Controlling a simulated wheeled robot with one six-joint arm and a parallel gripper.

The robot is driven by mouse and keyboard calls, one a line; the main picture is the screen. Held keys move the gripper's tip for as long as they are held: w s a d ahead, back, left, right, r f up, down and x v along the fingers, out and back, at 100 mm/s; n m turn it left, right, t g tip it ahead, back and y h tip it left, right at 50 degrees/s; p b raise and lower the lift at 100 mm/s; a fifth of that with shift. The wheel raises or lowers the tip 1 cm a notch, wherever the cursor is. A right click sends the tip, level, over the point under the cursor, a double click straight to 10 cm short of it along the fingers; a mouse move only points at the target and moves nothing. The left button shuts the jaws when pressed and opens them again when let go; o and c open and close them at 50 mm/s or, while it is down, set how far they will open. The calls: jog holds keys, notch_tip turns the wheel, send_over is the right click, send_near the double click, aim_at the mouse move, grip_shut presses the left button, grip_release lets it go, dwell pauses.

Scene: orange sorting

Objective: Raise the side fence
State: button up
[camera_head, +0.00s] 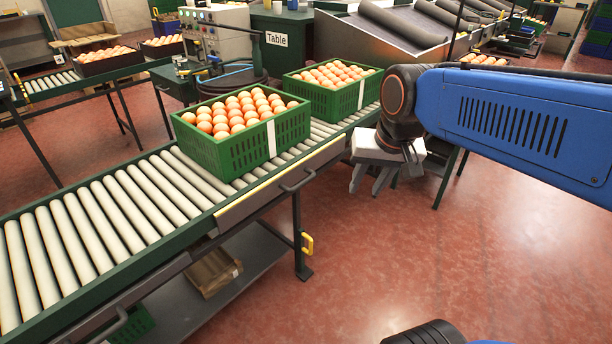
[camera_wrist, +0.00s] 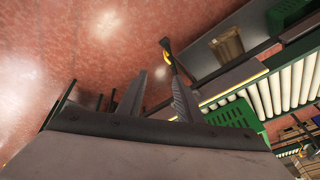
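The side fence (camera_head: 262,192) is a long grey panel with yellow strips along its edge, on the near side of the roller conveyor (camera_head: 130,268). It lies low, about level with the rollers, and does not stand above them. A dark bar handle (camera_head: 298,182) sits on its outer side. My gripper (camera_head: 368,188) is to the right of the fence, apart from it, with its fingers pointing down. The fingers are spread and empty; they also show apart in the wrist view (camera_wrist: 155,88). I cannot make out the fence's handle in the wrist view.
Two green crates of oranges (camera_head: 268,140) (camera_head: 345,100) stand on the rollers. A yellow handle (camera_head: 307,244) is on the conveyor's leg, below the fence. A cardboard box (camera_head: 213,272) lies on the lower shelf. The red floor (camera_head: 400,260) in front is clear.

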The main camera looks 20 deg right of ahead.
jog(key=w+a+r+m+g, duration=0.15)
jog(key=w+m, duration=0.25)
jog(key=w, duration=0.8)
jog(key=m, duration=0.4)
send_near(305, 179)
jog(key=shift+g+y, duration=0.25)
jog(key=shift+y, duration=0.15)
jog(key=f, duration=0.2)
jog(key=w+f, duration=0.1)
jog(key=f, duration=0.4)
jog(key=shift+w+f, duration=0.2)
jog(key=shift+f, duration=0.2)
grip_shut()
